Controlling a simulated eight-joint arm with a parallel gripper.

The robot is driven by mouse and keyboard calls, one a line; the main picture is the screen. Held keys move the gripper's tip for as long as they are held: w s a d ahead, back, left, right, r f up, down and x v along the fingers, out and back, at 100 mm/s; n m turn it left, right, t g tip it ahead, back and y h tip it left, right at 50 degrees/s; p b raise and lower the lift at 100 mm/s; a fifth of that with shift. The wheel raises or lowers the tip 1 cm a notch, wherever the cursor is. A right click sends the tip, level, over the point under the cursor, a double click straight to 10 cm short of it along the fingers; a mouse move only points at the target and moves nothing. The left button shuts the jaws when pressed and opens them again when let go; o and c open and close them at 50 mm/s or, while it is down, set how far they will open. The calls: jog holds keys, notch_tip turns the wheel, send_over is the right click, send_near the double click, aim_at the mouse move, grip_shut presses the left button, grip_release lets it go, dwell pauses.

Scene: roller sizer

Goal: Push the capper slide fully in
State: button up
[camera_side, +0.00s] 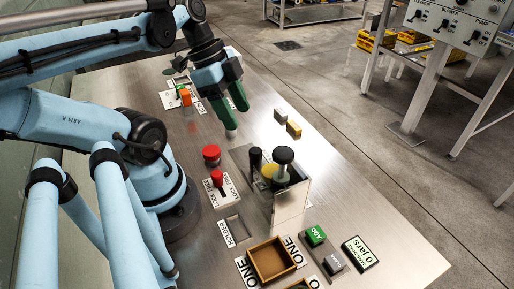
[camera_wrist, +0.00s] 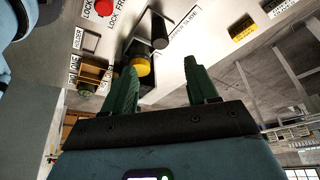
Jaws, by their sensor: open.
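The capper (camera_side: 290,198) is a pale box-like station with a dark round knob (camera_side: 283,156) on top, right of centre in the side view. A black upright post (camera_side: 256,156), apparently the slide's handle, stands just left of a yellow disc (camera_side: 268,170). In the wrist view the black post (camera_wrist: 160,32) stands beside a label reading like "CAPPER SLIDE" (camera_wrist: 185,25), with the yellow disc (camera_wrist: 139,66) close by. My gripper (camera_side: 234,117) is open and empty, its green fingers above the table, apart from the post and behind it in the side view.
A brown tray (camera_side: 270,262) and a green ADD button (camera_side: 316,235) lie in front. The table's right side is mostly clear.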

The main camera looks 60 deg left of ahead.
aim_at(254, 150)
jog(key=shift+x, duration=6)
jog(key=shift+c, duration=0.4)
jog(key=shift+s, duration=0.1)
grip_shut()
